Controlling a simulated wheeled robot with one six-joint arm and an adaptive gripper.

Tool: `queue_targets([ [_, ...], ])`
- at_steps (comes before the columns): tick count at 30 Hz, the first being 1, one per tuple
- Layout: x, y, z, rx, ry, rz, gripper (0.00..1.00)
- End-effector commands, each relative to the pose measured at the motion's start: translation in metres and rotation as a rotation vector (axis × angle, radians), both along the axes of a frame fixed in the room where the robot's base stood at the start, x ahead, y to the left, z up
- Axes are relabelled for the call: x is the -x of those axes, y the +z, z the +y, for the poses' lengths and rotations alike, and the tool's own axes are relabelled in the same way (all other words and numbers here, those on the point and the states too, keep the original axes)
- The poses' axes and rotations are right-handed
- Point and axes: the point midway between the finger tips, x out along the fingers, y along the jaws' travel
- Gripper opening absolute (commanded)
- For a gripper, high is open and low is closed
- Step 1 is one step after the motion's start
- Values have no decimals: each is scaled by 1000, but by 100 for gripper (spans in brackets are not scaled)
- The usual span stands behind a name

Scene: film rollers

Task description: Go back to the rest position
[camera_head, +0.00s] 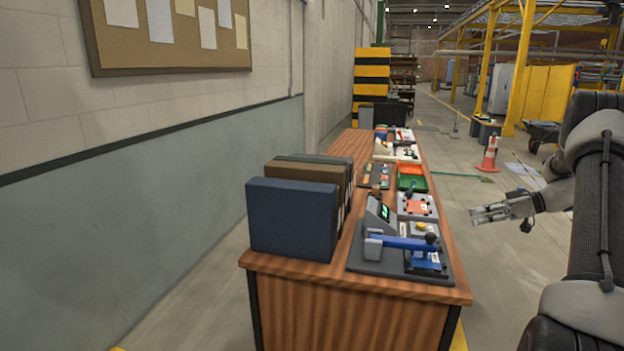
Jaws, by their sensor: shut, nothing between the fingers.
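My gripper (476,214) shows at the right, off the table's right edge and over the bare floor. Its fingers point left and are shut with nothing between them. My arm fills the right edge of the view. The gripper is apart from the table and everything on it.
A long wooden table (310,290) runs away from me. Binders (292,218) stand at its near left. A device with a blue lever (402,242) lies near right, with trays (411,182) behind. An orange cone (489,155) stands on the floor beyond my gripper.

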Motion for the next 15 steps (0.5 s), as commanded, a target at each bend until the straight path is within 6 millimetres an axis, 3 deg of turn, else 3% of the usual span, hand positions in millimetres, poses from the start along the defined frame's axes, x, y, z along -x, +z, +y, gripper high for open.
queue_targets([
  [3, 29, -41, 0, -18, -123, 362, 0],
  [6, 62, -52, 2, 11, -243, 647, 0],
  [11, 117, -32, 21, 146, -454, 1020, 0],
  [15, 164, 5, 43, 304, -647, 1190, 0],
])
